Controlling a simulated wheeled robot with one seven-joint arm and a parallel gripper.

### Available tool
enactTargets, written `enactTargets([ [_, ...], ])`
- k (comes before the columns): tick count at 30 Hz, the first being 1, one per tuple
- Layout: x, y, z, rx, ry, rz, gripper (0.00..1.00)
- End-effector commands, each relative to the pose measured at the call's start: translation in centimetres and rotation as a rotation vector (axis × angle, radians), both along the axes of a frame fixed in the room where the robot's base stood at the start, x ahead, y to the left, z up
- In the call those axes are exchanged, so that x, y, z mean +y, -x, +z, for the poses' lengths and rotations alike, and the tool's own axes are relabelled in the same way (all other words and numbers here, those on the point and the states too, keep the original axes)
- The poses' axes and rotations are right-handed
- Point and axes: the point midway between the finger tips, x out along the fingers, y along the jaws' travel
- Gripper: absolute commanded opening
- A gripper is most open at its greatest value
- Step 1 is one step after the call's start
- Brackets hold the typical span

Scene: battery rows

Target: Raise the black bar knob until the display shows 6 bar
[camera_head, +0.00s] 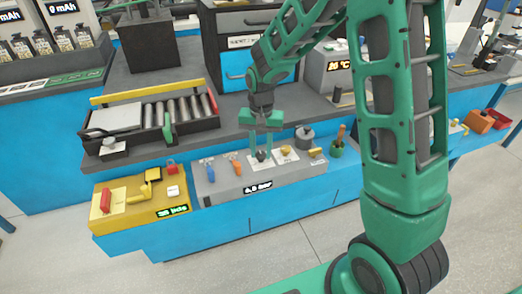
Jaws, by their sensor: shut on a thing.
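The grey control panel (225,188) stands on the front bench. Its small dark display (258,187) reads a value in bar, but the first digit is too small to read surely. The black bar knob (261,156) sits on a white label on top of this panel. My gripper (261,152) points down from above with its green fingers around the black knob, shut on it. The fingers hide part of the knob and its label.
Blue (210,164) and orange (237,167) levers stand left of my gripper. Yellow knobs (287,149) and a grey cylinder (304,135) are close on its right. A yellow panel (140,208) with a red lever stands further left; a roller tray (150,115) lies behind.

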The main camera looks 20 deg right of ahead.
Motion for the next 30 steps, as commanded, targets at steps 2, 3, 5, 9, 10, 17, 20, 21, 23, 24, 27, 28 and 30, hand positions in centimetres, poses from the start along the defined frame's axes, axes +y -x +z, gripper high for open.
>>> enactTargets([
  [2,-0.05,-0.42,0.23,-0.011,-0.001,-0.068,0.07],
  [3,-0.03,-0.42,0.23,-0.011,-0.002,-0.101,0.07],
  [5,-0.02,-0.41,0.23,-0.011,-0.002,-0.15,0.07],
  [9,-0.01,-0.4,0.24,-0.011,-0.003,-0.247,0.07],
  [10,-0.01,-0.41,0.24,-0.011,-0.003,-0.266,0.07],
  [17,0.05,-0.41,0.24,-0.011,-0.003,-0.367,0.07],
  [20,0.07,-0.41,0.25,-0.012,-0.003,-0.393,0.07],
  [21,0.08,-0.4,0.25,-0.011,-0.004,-0.399,0.07],
  [23,0.09,-0.4,0.25,-0.011,-0.004,-0.407,0.07],
  [24,0.1,-0.41,0.25,-0.011,-0.004,-0.411,0.07],
  [27,0.12,-0.41,0.25,-0.011,-0.004,-0.416,0.07],
  [28,0.12,-0.41,0.25,-0.011,-0.004,-0.416,0.07],
  [30,0.13,-0.41,0.25,-0.011,-0.004,-0.416,0.07],
])
